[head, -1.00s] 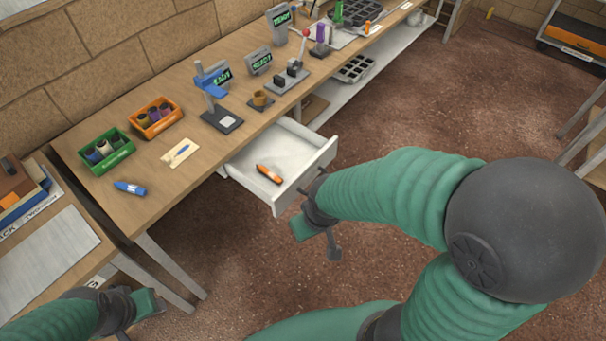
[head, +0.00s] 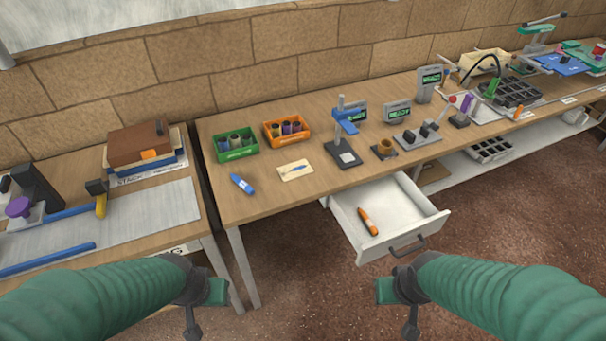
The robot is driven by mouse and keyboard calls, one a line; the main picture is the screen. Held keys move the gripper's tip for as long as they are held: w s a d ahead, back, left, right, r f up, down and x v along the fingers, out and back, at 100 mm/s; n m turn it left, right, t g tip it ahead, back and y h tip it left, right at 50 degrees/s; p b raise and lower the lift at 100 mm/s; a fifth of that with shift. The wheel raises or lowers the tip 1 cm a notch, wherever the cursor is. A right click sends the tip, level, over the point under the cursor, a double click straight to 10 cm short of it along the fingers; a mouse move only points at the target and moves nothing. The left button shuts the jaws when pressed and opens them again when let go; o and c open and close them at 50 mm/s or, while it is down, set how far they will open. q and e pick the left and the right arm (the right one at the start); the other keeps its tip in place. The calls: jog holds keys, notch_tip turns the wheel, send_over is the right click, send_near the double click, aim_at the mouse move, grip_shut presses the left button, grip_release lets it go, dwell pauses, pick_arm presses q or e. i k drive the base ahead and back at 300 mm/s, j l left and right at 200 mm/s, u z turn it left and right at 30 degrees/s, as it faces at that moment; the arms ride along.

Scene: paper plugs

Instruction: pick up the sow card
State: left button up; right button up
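A small cream card (head: 295,170) with a blue mark on it lies flat on the wooden workbench (head: 270,205), right of a blue marker (head: 241,183). Its print is too small to read, so I cannot tell if it is the sow card. My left gripper (head: 205,301) is in front of the bench's left end, low and away from the card. My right gripper (head: 396,301) is in front of the open drawer, also away from the card. Nothing shows in either gripper. I cannot make out whether their fingers are apart.
The white drawer (head: 428,206) stands open, with an orange marker (head: 367,221) inside. A green bin (head: 236,144) and an orange bin (head: 286,130) stand behind the card. A blue-armed stand (head: 343,155) is to its right. A second table (head: 120,220) is at the left.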

aim_at(293, 170)
jog(key=i+l+u, duration=0.1)
jog(key=i+u, duration=0.3)
jog(key=i+l+u, duration=0.2)
jog(key=i+u, duration=0.2)
jog(key=i+l+u, duration=0.25)
jog(key=u, duration=0.2)
jog(key=l, duration=0.05)
